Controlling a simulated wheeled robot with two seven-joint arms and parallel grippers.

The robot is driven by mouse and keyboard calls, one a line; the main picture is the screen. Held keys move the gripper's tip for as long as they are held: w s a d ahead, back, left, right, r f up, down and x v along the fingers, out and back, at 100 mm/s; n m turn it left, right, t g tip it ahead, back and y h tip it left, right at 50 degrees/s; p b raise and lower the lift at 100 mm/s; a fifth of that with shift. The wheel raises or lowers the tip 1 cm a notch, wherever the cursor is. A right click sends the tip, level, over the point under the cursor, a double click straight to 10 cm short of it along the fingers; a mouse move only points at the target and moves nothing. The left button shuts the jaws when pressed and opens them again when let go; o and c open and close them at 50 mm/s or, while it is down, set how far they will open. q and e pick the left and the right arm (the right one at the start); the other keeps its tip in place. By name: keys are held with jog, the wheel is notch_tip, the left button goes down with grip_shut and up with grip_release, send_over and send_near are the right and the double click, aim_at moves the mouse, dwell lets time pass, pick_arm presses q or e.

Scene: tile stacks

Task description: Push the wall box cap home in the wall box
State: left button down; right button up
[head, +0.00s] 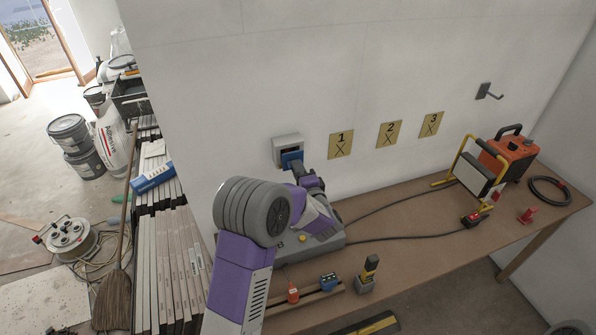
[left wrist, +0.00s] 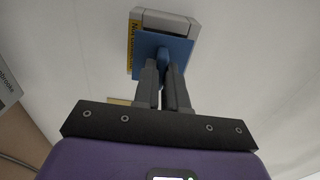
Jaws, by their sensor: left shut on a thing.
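The wall box (head: 287,143) is a light grey box fixed to the white wall, with a dark opening in its front. The blue wall box cap (head: 291,159) is at the lower front of the box. My left gripper (head: 297,168) is shut on the cap and reaches up to it from below. In the left wrist view, the fingers of my left gripper (left wrist: 163,84) close on the middle of the blue cap (left wrist: 180,57), whose plate overlaps the front of the wall box (left wrist: 165,19). I cannot tell how deep the cap sits. My right gripper is not in view.
Yellow plates numbered 1 (head: 341,145), 2 (head: 389,134) and 3 (head: 431,124) are on the wall to the right. The workbench (head: 407,223) below holds a work lamp (head: 480,170), an orange unit (head: 507,155), cables and small tools. Tile stacks (head: 172,255) stand at the left.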

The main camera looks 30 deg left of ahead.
pick_arm(q)
jog(key=shift+b+x, duration=0.6)
jog(key=shift+x, duration=0.6)
dwell(0.4)
jog(key=c, duration=1.1)
grip_release()
jog(key=shift+s, duration=0.1)
jog(key=shift+s+d+f+b, duration=0.1)
jog(key=shift+s+d+b, duration=0.15)
jog(key=shift+d+b, duration=0.15)
jog(key=b+v, duration=0.3)
jog(key=v, duration=0.2)
